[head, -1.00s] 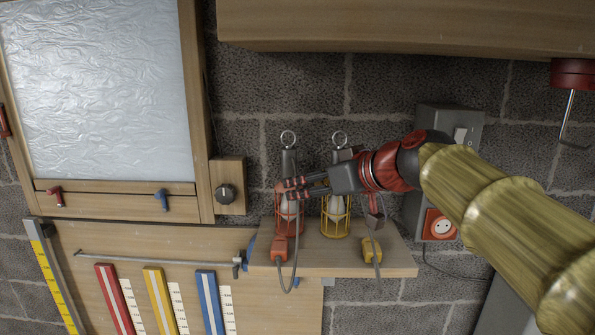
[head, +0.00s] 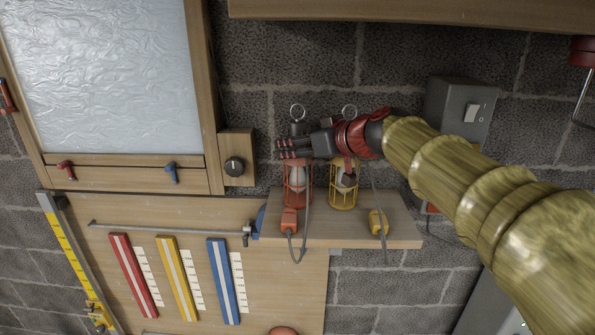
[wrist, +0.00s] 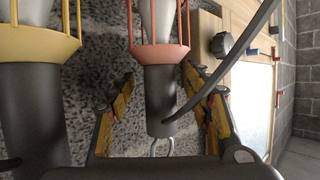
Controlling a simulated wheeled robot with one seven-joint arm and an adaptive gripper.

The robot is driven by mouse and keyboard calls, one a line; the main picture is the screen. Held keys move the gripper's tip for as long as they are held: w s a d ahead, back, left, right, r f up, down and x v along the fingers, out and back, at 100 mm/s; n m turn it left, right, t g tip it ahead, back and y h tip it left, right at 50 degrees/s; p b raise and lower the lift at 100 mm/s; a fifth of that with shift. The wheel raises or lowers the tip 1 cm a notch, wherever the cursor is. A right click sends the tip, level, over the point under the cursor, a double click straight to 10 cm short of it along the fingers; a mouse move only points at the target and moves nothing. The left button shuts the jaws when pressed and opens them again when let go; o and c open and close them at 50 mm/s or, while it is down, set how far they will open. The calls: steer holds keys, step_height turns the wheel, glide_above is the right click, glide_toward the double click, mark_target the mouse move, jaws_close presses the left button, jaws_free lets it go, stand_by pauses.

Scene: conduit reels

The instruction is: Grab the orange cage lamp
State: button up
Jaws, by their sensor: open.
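The orange cage lamp (head: 298,183) stands on a small wooden shelf, cage down, with its dark handle and metal ring upward. My gripper (head: 282,148) is open at the height of its handle, just above the cage, and hides part of the handle. In the wrist view the orange lamp (wrist: 160,55) appears ring-down, and its dark handle lies between the two spread fingers of my gripper (wrist: 158,80). I see no clear contact. The yellow cage lamp (head: 343,190) stands just to the right, partly behind my wrist.
The wooden shelf (head: 400,225) also holds an orange plug (head: 289,220) and a yellow plug (head: 378,222). A dark cord loops beside the orange lamp. A wooden block with a black knob (head: 234,166) is to the left, and a grey switch box (head: 455,110) to the right.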

steer(key=shift+s+d+r, duration=0.1)
steer(key=shift+s, duration=0.05)
steer(key=shift+c, duration=1.7)
steer(key=c, duration=0.9)
jaws_close()
